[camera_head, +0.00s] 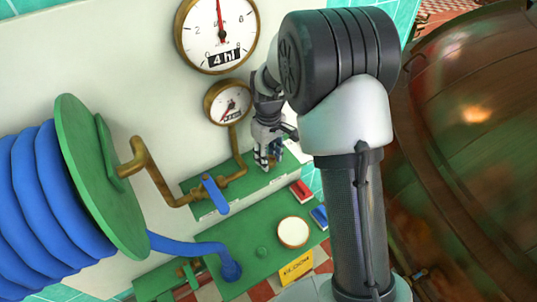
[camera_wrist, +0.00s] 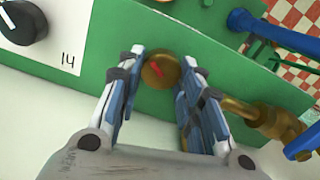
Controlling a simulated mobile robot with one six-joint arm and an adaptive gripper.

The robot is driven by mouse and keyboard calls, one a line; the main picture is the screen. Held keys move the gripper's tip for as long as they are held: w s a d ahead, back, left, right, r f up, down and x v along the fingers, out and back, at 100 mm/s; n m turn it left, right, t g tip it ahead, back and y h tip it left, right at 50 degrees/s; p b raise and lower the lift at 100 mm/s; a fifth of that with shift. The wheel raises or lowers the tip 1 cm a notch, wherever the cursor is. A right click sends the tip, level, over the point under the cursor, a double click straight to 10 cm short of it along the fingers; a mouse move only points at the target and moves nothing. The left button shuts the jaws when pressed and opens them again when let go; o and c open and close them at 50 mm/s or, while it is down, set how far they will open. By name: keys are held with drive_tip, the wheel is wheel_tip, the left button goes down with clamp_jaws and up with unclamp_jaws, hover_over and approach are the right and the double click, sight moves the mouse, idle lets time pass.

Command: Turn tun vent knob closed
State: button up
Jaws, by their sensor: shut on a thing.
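A round brass knob (camera_wrist: 160,71) with a red mark shows in the wrist view, on the green panel; I take it as the tun vent knob. The red mark slants down to the right. My gripper (camera_head: 268,162) reaches down to the green panel below the small gauge. In the wrist view its two fingers stand on either side of the knob and are shut on it.
A blue-handled valve (camera_head: 215,194) on a brass pipe stands left of my gripper. A small gauge (camera_head: 229,102) and a large gauge (camera_head: 217,33) are above. A black dial (camera_wrist: 22,20) marked near 14 is close by. A large copper vessel (camera_head: 470,130) fills the right.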

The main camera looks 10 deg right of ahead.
sight(270, 157)
drive_tip(key=m+p, duration=0.2)
drive_tip(key=m, duration=0.3)
drive_tip(key=shift+d+m, duration=0.15)
drive_tip(key=shift+m, duration=0.25)
drive_tip(key=m+p, duration=0.1)
drive_tip(key=m, duration=0.4)
drive_tip(key=shift+d+p, duration=0.1)
drive_tip(key=shift+p, duration=0.2)
drive_tip(key=shift+m, duration=0.3)
drive_tip(key=o, duration=1.1)
drive_tip(key=shift+c, duration=0.2)
wheel_tip(270, 157, up, 12)
